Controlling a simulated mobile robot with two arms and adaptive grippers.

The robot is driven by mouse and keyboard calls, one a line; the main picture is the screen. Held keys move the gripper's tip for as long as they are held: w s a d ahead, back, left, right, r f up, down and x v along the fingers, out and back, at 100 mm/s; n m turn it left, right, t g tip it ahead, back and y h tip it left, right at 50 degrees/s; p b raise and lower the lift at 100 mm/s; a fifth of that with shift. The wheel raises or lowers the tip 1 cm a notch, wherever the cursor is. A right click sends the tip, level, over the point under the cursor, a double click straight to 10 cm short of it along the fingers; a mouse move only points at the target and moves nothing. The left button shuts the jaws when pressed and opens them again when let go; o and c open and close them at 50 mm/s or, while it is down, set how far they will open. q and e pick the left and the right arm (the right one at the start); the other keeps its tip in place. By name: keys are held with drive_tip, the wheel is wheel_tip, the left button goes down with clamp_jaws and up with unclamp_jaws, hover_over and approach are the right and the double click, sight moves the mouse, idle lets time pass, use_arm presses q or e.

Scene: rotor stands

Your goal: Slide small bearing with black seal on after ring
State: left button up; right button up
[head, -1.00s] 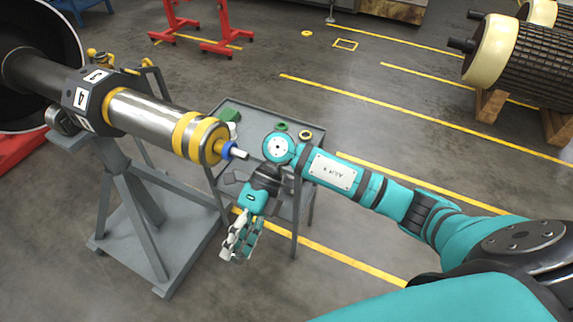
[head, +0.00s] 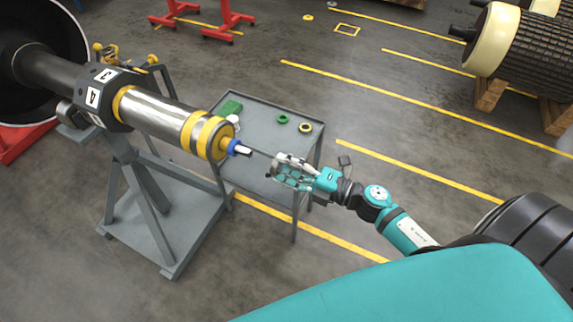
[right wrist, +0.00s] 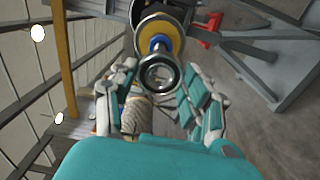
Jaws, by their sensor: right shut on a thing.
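The shaft (head: 160,120) of the rotor points toward the middle of the head view. Its end carries yellow bands, a blue ring (head: 234,147) and a thin bare silver tip (head: 243,151). My right gripper (head: 287,167) is just right of the tip, fingers pointing at it. In the right wrist view, a silver ring-shaped bearing (right wrist: 158,72) shows between the fingertips, in front of the blue ring (right wrist: 159,43) and yellow end (right wrist: 163,28). The gripper is shut on this bearing. In the head view a gap separates gripper and tip. My left gripper is not in view.
A grey stand (head: 150,190) carries the rotor. Floor at the front is clear.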

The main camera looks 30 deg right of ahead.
sight(251, 154)
drive_tip(key=shift+x, duration=2.4)
drive_tip(key=shift+w+a, duration=0.1)
drive_tip(key=shift+a, duration=0.05)
drive_tip(key=shift+w+a+p, duration=0.2)
drive_tip(key=shift+w+p, duration=0.05)
drive_tip(key=shift+p, duration=0.05)
drive_tip(key=shift+w+a, duration=0.15)
drive_tip(key=shift+w, duration=0.05)
drive_tip(key=shift+w+a, duration=0.2)
drive_tip(key=shift+w, duration=0.05)
drive_tip(key=shift+w+a, duration=0.15)
drive_tip(key=shift+w, duration=0.05)
drive_tip(key=shift+x, duration=1.25)
drive_tip(key=shift+w+a, duration=0.2)
drive_tip(key=shift+w, duration=0.1)
